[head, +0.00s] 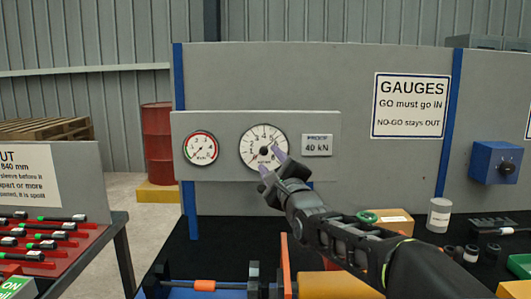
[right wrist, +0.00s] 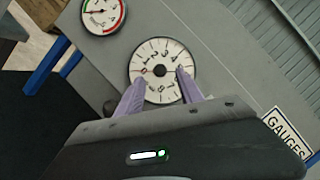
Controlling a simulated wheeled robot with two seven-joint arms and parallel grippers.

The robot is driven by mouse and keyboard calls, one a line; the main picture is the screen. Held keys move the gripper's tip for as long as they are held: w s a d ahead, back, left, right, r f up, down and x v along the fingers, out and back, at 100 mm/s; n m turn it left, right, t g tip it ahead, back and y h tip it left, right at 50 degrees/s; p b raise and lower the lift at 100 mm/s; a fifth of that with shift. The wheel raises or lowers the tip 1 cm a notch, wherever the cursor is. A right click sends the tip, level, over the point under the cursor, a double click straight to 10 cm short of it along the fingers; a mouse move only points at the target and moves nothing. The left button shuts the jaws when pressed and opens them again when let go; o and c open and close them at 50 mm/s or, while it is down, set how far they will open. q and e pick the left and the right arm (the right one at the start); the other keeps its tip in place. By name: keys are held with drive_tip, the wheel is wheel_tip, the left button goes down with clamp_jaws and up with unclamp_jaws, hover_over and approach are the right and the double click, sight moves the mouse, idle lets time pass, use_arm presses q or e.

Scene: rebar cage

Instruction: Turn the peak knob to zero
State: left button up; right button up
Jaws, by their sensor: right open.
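A large white dial (head: 263,138) with dark numbers is on the grey gauge panel (head: 230,125). In the right wrist view the dial (right wrist: 162,46) has a small dark knob (right wrist: 159,70) at its centre and a thin red line on its left side. My right gripper (head: 271,158) is open in front of the dial's lower right. In the right wrist view its purple fingers (right wrist: 161,75) reach up on either side of the knob, with gaps. Whether they touch the dial face I cannot tell. My left gripper is not in view.
A smaller gauge (head: 200,148) with a red and green rim is left of the dial. A "PROOF 40 kN" plate (head: 317,145) is right of it. Below, the bench holds a green ring (head: 367,217), a box and a white cup (head: 439,215). A blue box (head: 494,163) is far right.

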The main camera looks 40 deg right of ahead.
sight(265, 153)
drive_tip(key=p+x, duration=0.1)
drive_tip(key=x, duration=0.3)
drive_tip(key=shift+w+d, duration=0.1)
drive_tip(key=shift+w, duration=0.2)
drive_tip(key=shift+r, duration=0.1)
drive_tip(key=shift+c, duration=0.3)
clamp_jaws()
